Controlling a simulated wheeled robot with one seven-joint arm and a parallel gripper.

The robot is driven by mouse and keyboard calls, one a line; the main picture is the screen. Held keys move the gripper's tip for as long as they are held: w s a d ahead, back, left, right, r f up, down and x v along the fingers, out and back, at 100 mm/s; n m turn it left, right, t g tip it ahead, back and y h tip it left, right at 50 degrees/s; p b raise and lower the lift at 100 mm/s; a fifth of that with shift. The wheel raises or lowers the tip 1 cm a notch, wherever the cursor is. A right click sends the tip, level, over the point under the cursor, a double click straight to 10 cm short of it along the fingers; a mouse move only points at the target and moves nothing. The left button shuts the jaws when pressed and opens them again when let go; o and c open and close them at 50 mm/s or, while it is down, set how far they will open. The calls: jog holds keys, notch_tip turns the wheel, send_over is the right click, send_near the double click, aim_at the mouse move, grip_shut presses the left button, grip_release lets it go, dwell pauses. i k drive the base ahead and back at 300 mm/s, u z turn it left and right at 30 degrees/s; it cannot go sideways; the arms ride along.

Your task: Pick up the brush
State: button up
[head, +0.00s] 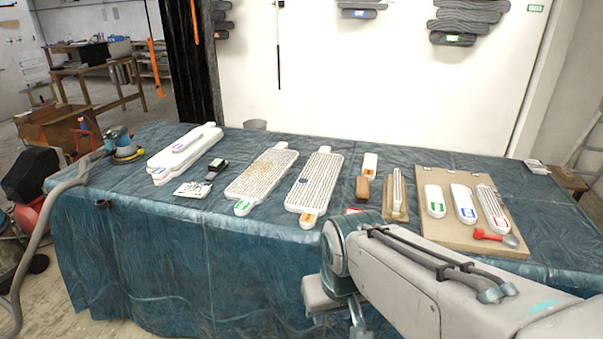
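No object is plainly a brush at this size. One candidate is a small brown wooden block (362,188) in the middle right of the table, just in front of a white piece with an orange label (370,163). Another is a tan wooden piece with a pale ridged strip (397,193), to its right. My gripper (338,309) is at the table's front edge, nearer the camera than both pieces and apart from them. Its fingers are small and partly hidden by my arm, so its opening is unclear.
The table (190,232) has a blue-green cover. Long ridged white pads (262,176) lie left of the wooden pieces. A board (458,237) with several white pads and a red-handled tool (495,237) lies right. A sander (122,146) with a hose stands far left.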

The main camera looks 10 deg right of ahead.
aim_at(362, 187)
jog(key=i, duration=0.75)
jog(key=z, duration=0.55)
jog(key=i, duration=0.5)
jog(key=z, duration=0.4)
